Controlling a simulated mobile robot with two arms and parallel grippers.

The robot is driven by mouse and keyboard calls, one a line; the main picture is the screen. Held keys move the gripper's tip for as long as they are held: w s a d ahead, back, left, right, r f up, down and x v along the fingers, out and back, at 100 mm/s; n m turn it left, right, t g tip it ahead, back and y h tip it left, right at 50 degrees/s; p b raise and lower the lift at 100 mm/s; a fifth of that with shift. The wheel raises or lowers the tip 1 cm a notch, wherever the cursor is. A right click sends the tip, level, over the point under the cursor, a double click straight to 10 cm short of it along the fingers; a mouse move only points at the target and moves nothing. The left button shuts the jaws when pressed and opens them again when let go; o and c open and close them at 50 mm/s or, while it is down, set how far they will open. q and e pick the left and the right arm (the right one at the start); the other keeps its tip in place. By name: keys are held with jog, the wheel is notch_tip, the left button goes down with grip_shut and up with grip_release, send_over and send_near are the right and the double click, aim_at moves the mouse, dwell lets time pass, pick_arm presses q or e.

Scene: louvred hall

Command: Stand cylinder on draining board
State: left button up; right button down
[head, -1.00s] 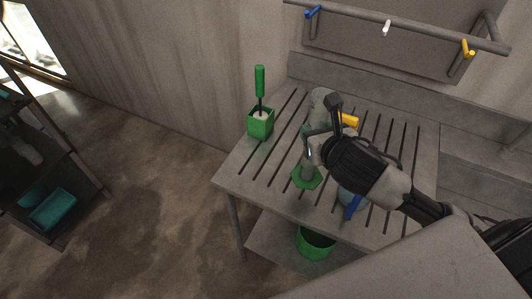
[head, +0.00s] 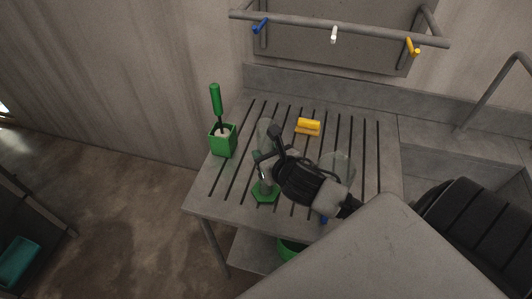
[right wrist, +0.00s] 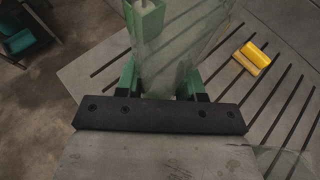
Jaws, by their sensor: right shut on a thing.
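The cylinder is a clear glass tube with a green hexagonal foot (head: 265,191). It looks roughly upright over the front left part of the slatted draining board (head: 222,192). I cannot tell whether the foot touches the slats. My right gripper (head: 265,163) is shut on the tube and hides part of it. In the right wrist view the clear tube (right wrist: 178,50) runs up between the green fingers. My left gripper is in neither view.
A green square holder (head: 222,140) with a green-handled brush stands at the board's left edge. A yellow block-like object (head: 308,126) lies behind the gripper. A clear glass vessel (head: 341,163) stands right of the gripper. A rail with hooks (head: 333,36) hangs above.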

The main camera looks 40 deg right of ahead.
jog(key=shift+f, duration=0.2)
jog(key=c, duration=0.7)
grip_release()
jog(key=shift+r, duration=0.1)
jog(key=shift+p+v, duration=0.4)
jog(key=shift+v, duration=5.7)
